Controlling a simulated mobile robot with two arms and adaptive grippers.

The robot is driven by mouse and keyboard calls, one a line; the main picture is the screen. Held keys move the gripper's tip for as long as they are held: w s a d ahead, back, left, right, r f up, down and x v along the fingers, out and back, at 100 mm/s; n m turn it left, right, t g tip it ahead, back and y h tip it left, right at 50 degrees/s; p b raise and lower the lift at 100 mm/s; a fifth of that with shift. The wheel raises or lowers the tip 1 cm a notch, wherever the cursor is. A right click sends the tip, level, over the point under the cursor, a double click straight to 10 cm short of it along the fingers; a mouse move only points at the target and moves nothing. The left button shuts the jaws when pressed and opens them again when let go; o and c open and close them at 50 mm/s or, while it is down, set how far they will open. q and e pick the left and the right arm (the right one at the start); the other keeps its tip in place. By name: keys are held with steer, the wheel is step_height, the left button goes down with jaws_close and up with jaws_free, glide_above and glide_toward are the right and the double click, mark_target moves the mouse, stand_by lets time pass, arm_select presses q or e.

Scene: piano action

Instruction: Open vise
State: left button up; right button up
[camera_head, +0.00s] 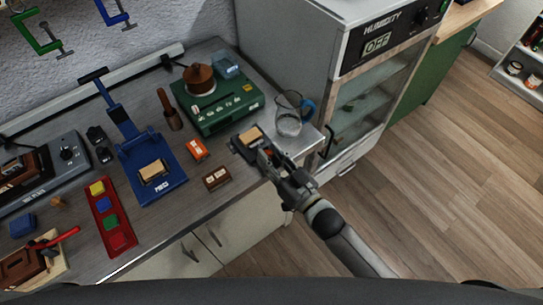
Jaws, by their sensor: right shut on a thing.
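The vise (240,150) appears to be the small dark tool at the bench's right front, with a light wooden piece (250,136) at its top. My right gripper (268,157) reaches in from the lower right and is shut at the vise's front side. The part between its fingers seems to be the vise handle, but the fingers and wrist hide most of it. I cannot tell how far apart the vise jaws are. My left gripper is not in view.
A glass jug (289,122) with a blue handle stands close behind my right gripper. A brown block (216,177), an orange box (195,149) and a blue press (158,178) lie to the left. The humidity cabinet (375,100) stands right of the bench (150,225).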

steer(key=n, duration=0.5)
steer(key=shift+n, duration=0.4)
stand_by(0.3)
steer(key=o, duration=0.7)
steer(key=shift+a, duration=0.1)
steer(key=shift+o, duration=0.2)
steer(key=shift+s, duration=0.2)
steer(key=v, duration=1.2)
steer(key=shift+w, duration=0.15)
